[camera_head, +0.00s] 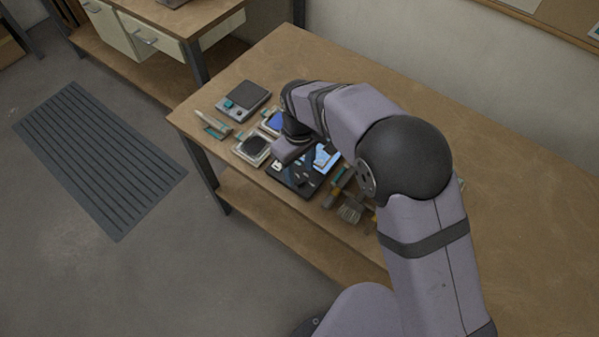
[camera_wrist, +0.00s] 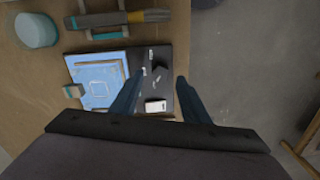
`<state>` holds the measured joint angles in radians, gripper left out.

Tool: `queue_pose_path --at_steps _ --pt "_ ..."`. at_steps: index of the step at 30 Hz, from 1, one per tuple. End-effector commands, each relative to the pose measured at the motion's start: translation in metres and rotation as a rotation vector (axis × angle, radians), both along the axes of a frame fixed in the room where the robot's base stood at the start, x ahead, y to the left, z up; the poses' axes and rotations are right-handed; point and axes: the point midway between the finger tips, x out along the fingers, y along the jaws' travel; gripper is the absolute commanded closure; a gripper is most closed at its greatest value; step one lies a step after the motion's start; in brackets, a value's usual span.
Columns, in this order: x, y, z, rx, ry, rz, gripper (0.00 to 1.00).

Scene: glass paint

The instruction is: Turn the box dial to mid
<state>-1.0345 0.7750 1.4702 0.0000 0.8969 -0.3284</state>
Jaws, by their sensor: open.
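The black box (camera_head: 290,182) lies on the workbench under my gripper (camera_head: 287,155), which hides part of it. In the wrist view the box (camera_wrist: 165,58) carries a small black dial (camera_wrist: 160,66) with small white marks around it. Which mark the dial points to is too small to tell. A white rectangular piece (camera_wrist: 156,105) is on the box near the dial. My gripper (camera_wrist: 161,78) is open, with its two fingers apart on either side of the dial in the picture. I cannot tell whether they touch it.
Tools with orange parts (camera_wrist: 150,15) lie on a rack beside the box. A round teal-topped container (camera_wrist: 36,30) stands beyond. A grey scale-like device (camera_head: 243,98) is further left. The bench's right part (camera_head: 520,200) is clear.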

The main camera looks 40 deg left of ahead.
Motion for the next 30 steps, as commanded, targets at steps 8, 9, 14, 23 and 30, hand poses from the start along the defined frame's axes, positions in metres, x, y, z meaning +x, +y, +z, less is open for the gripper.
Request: queue_pose_path --at_steps 8,9,14,23,30 --pt "0.0 -0.001 -0.028 -0.002 0.001 -0.001 0.58" --pt "0.0 0.0 -0.031 -0.001 0.0 -0.001 0.58" --pt "0.0 0.0 -0.034 0.001 0.0 -0.001 0.58" --pt "0.0 0.0 -0.034 0.001 0.0 -0.001 0.84" --pt "0.0 0.0 -0.034 0.001 0.0 -0.003 0.99"
